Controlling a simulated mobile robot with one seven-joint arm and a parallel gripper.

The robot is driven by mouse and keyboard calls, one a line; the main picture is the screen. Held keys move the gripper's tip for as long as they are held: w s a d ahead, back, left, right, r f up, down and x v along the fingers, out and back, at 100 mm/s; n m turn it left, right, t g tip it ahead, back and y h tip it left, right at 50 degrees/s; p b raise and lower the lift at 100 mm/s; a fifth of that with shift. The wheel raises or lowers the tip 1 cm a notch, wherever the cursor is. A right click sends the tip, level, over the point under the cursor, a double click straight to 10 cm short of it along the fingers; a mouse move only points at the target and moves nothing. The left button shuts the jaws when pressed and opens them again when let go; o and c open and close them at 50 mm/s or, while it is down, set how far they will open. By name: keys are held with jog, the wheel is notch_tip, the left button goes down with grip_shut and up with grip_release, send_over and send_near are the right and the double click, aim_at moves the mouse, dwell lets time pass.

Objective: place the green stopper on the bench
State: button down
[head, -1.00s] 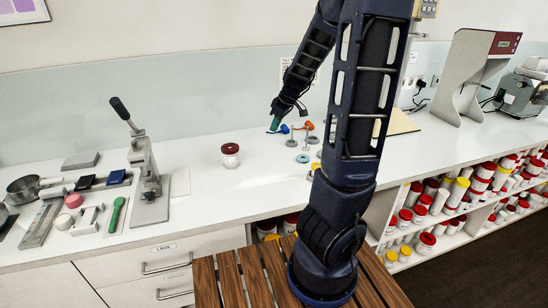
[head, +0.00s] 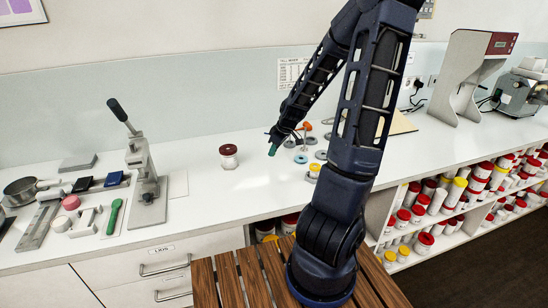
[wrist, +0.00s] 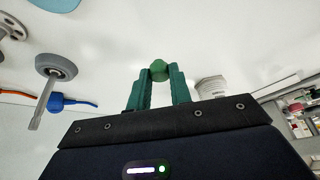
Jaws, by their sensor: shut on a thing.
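The green stopper (wrist: 159,70) is held between the green fingertips of my gripper (wrist: 160,78) in the wrist view. My gripper is shut on it. In the head view my gripper (head: 272,149) is over the white bench (head: 205,200), right of the dark-red-lidded jar. The stopper cannot be told apart from the green fingers there. The gap between stopper and bench is hard to judge.
The dark-red-lidded jar (head: 229,157) stands left of my gripper. Several grey rings and stands, with an orange-topped piece (head: 306,126), are to its right. A lever press (head: 146,170) stands farther left. The bench front between press and jar is mostly clear.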

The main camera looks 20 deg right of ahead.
aim_at(274, 155)
jog(key=shift+f, duration=1.8)
jog(key=shift+f, duration=0.15)
jog(key=c, duration=1.3)
grip_release()
jog(key=shift+v, duration=6.1)
jog(key=shift+a, duration=0.1)
